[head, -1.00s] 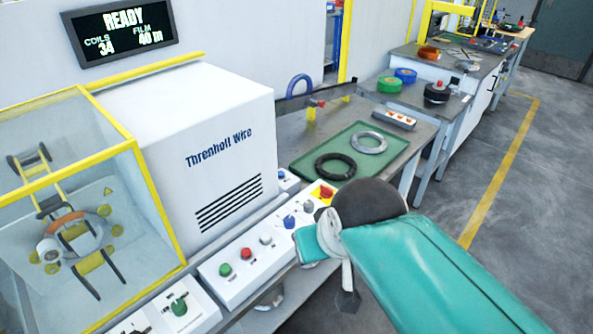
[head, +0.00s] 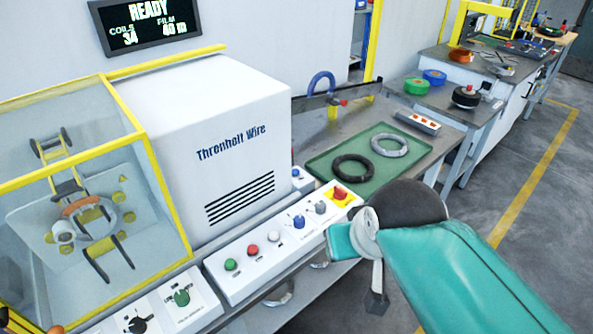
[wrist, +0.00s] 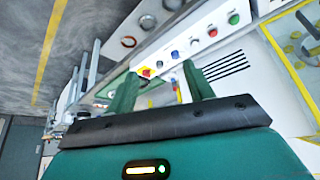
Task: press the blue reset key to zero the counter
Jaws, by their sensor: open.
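A blue key (head: 299,222) stands on the sloped white control panel (head: 240,285), between a white button and a grey knob. It also shows in the wrist view (wrist: 175,54). A second small blue button (head: 296,172) sits on a little box behind the panel; I cannot read which is the reset. The counter display (head: 145,24) reads READY, coils 34, film 40 m. My gripper (wrist: 161,84) is open and empty, its dark green fingers apart and pointing toward the panel.
Green (head: 231,264) and red (head: 253,249) buttons and a red stop knob on yellow (head: 340,193) share the panel. A yellow-framed guard (head: 160,200) and white machine housing (head: 205,140) stand left and behind. A green tray (head: 365,175) holds two coils.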

